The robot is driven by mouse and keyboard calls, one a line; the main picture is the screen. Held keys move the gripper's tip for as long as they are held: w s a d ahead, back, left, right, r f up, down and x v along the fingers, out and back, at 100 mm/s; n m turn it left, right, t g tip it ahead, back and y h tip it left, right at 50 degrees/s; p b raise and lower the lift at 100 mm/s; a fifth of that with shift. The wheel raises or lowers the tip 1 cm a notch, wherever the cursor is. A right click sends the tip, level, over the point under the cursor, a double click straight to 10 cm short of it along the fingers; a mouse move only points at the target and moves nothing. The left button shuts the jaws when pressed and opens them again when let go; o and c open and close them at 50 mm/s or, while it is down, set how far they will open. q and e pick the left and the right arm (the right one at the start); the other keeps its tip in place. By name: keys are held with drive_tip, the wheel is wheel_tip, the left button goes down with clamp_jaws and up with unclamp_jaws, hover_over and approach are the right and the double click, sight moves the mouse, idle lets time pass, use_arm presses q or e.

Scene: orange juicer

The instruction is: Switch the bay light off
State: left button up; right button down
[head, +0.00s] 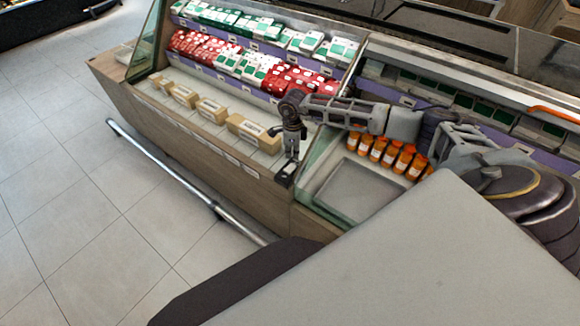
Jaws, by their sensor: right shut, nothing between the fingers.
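My right gripper (290,158) hangs from my right arm, which comes in from the right. It is shut and empty, and points down at the front ledge of the display case (205,150). A small dark piece with a pale patch (284,172) shows right at the fingertips. I cannot tell whether it is a switch or part of the gripper, nor whether the fingertips touch anything. I cannot make out the bay light itself or whether it is lit. My left gripper is not in view.
The case holds red, green and white packs (225,62) and tan boxes (210,108). A metal rail (165,170) runs along the front. The tiled floor at left is clear.

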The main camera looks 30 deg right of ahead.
drive_tip(key=shift+r+p, duration=0.35)
drive_tip(key=shift+r, duration=0.35)
